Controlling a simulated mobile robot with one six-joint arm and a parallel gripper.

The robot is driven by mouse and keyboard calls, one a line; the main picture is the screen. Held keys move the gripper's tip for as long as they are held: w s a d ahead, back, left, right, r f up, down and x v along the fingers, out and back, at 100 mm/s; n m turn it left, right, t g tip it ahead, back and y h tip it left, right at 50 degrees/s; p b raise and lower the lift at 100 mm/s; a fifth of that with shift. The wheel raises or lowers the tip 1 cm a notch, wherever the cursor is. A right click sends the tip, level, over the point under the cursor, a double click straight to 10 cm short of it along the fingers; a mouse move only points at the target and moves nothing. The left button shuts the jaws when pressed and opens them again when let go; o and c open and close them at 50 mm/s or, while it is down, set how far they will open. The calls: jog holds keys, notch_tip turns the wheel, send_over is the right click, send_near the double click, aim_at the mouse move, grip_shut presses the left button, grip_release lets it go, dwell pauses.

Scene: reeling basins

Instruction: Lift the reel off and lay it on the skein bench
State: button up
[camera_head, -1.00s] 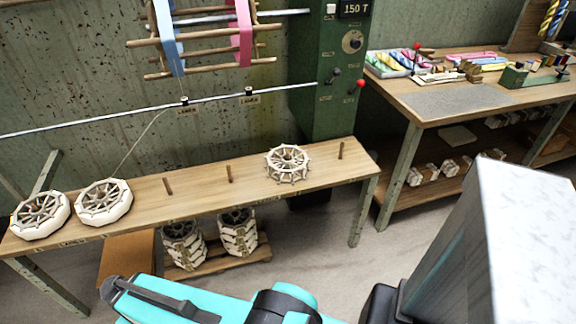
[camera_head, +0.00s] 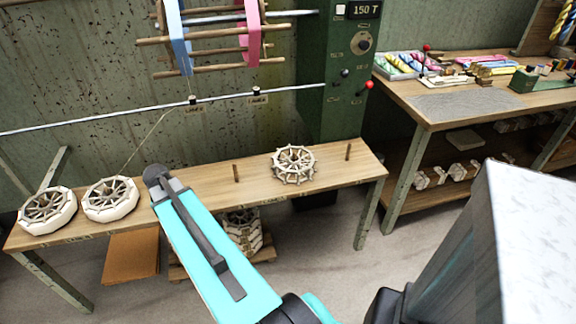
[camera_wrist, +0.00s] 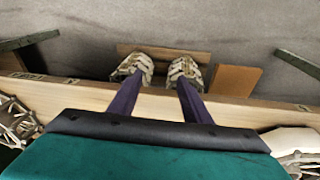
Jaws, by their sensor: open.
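A wooden slatted reel (camera_head: 205,42) with a blue skein (camera_head: 174,40) and a pink skein (camera_head: 252,30) hangs at the top, cut off by the frame edge. On the peg bench (camera_head: 205,182), a bare spoked reel (camera_head: 294,165) sits between two pegs. Two white-wound reels (camera_head: 110,199) lie at its left end. The work bench at right (camera_head: 465,115) holds coloured skeins (camera_head: 400,66); it may be the skein bench. My gripper (camera_wrist: 158,80) shows in the wrist view, open and empty, its purple fingers pointing toward the floor beyond the bench edge. The head view does not show its fingers.
Stacked reels (camera_head: 243,232) stand under the peg bench, beside a brown board (camera_head: 131,256). A green control box (camera_head: 340,80) with a red-knobbed lever stands between the benches. A thin rail (camera_head: 100,117) runs along the wall. A grey mat area (camera_head: 465,100) on the right bench is clear.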

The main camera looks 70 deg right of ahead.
jog(key=s+d+r+m+g+h, duration=0.1)
jog(key=s+d+r+m, duration=0.3)
jog(key=d, duration=0.5)
jog(key=s+d+r+m, duration=0.25)
jog(key=s+d, duration=0.35)
jog(key=d, duration=0.3)
jog(key=m+g, duration=0.2)
jog(key=m, duration=0.6)
send_near(304, 171)
jog(key=a+r, duration=0.2)
jog(key=shift+d+f+h, duration=0.1)
jog(key=shift+d+h, duration=0.1)
jog(key=shift+h, duration=0.2)
jog(key=shift+f, duration=0.15)
jog(key=shift+p+x, duration=0.3)
jog(key=shift+x, duration=3.95)
jog(key=shift+w+f, duration=0.1)
jog(key=shift+w, duration=0.05)
jog(key=shift+p+x, duration=0.5)
jog(key=shift+x, duration=2)
jog(key=shift+w, duration=0.1)
grip_shut()
